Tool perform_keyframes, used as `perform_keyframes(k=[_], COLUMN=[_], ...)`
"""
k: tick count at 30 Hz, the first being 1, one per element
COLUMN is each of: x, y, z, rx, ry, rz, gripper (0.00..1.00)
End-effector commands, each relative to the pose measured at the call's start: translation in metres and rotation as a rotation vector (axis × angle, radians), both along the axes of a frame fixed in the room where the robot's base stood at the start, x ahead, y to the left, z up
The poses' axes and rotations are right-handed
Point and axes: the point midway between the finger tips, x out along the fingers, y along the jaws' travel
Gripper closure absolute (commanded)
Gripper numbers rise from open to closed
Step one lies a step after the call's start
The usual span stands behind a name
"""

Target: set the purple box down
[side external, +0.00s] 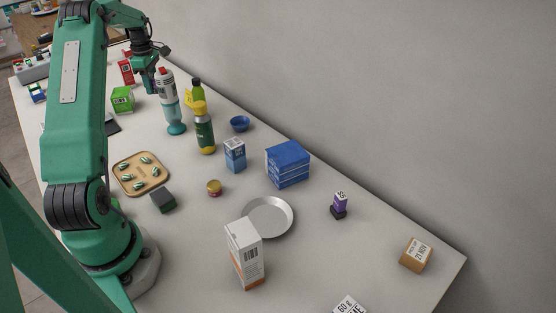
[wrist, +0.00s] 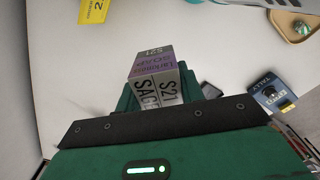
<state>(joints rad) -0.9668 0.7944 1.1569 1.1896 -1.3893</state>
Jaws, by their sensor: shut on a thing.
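My gripper (wrist: 158,92) is shut on a small box (wrist: 152,64) with a purple band and white-grey faces printed "S21" and "SAGE" in the wrist view. The box sits between the green fingers, its printed end towards the camera. I cannot make out the held box there. Whether it touches the counter I cannot tell. Another small purple box (side external: 341,200) stands on a dark base at the right.
A green box (side external: 122,100) and a red box (side external: 127,72) stand near my gripper. A yellow-topped bottle (side external: 204,130), a blue box (side external: 288,164) and a tray (side external: 127,187) are nearer the camera. In the wrist view, pale counter (wrist: 75,70) is bare at left.

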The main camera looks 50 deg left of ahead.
Motion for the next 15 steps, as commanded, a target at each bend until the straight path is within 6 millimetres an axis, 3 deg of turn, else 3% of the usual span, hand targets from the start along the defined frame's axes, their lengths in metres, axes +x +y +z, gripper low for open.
perform_keyframes(k=[7, 15], x=[0.000, 0.000], y=[0.000, -0.001], z=[-0.009, -0.046], rx=[-0.001, -0.003], ry=[0.001, 0.001], rz=[0.000, 0.000], gripper=[0.86, 0.86])
